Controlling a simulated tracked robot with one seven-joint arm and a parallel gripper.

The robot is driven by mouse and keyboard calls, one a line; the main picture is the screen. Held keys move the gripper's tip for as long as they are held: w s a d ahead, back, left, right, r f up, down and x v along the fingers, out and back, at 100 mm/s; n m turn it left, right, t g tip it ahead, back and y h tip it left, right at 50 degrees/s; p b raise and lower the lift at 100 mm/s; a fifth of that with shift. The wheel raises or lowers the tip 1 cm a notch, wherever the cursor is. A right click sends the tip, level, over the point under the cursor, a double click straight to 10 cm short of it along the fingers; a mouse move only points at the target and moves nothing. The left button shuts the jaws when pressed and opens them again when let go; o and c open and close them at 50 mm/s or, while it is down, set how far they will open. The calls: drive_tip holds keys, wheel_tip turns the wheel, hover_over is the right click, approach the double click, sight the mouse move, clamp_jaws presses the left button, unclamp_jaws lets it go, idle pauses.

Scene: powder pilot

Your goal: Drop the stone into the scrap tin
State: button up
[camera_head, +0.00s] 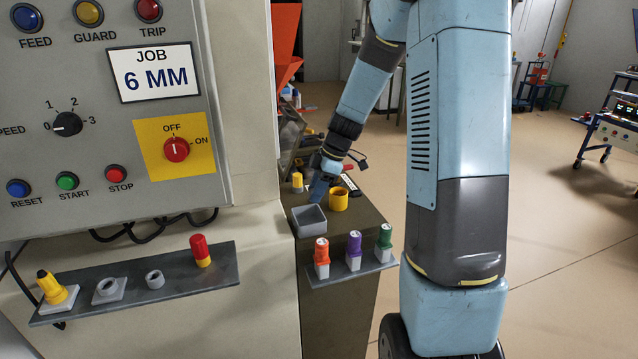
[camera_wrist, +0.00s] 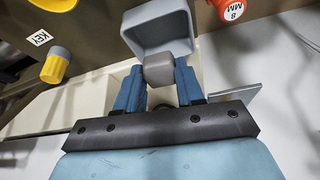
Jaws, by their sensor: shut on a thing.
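My gripper (camera_wrist: 160,88) is shut on a grey-brown block with rounded edges (camera_wrist: 167,68), which looks like the stone. The blue fingers hold it from both sides. A grey square open tin (camera_wrist: 144,38) lies just beyond the block in the wrist view, and the block overlaps its near rim there. I cannot tell whether they touch. In the head view the tin (camera_head: 310,222) stands on the bench corner, with my gripper (camera_head: 318,190) behind it. The block is not clear there. No scrap label is readable on the tin.
A yellow cup (camera_head: 339,200) stands right of my gripper. A yellow-topped piece (camera_head: 297,181) is to its left. Orange (camera_head: 321,256), purple (camera_head: 353,250) and green (camera_head: 384,243) pieces stand on a front shelf. The control cabinet (camera_head: 250,130) is close on the left.

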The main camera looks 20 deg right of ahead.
drive_tip(key=shift+f, duration=0.1)
drive_tip(key=o, duration=1.1)
drive_tip(key=v, duration=1.3)
drive_tip(key=shift+d+r, duration=0.15)
drive_tip(key=shift+r, duration=0.15)
